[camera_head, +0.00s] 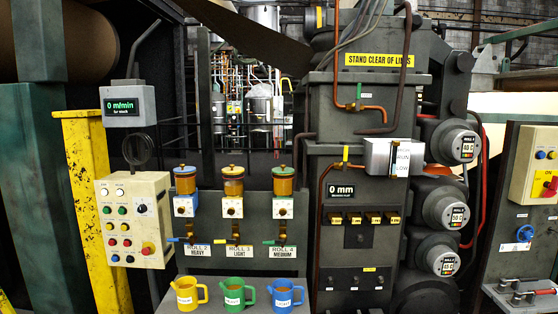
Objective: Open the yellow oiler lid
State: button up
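Three oilers with glass jars stand in a row on a grey panel. The middle oiler (233,187) has a jar of amber oil, a white dial box and a yellow lever below, above a label reading ROLL 3 LIGHT. Its small lid (233,169) sits on top of the jar and looks closed, though it is small in view. The left oiler (185,183) has a blue lever, and the right oiler (283,183) has a green lever. My gripper is not in view.
Yellow, green and blue jugs (234,292) stand on a shelf below the oilers. A cream control box (133,222) stands to the left, beside a yellow post (88,200). A dark machine column (352,230) with pipes stands to the right.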

aim_at(233, 167)
jog(key=z, duration=0.1)
jog(key=i, duration=1.9)
jog(key=u, duration=0.75)
jog(key=k, duration=0.7)
jog(key=u, duration=0.2)
jog(key=i, duration=0.75)
jog(key=z, duration=0.05)
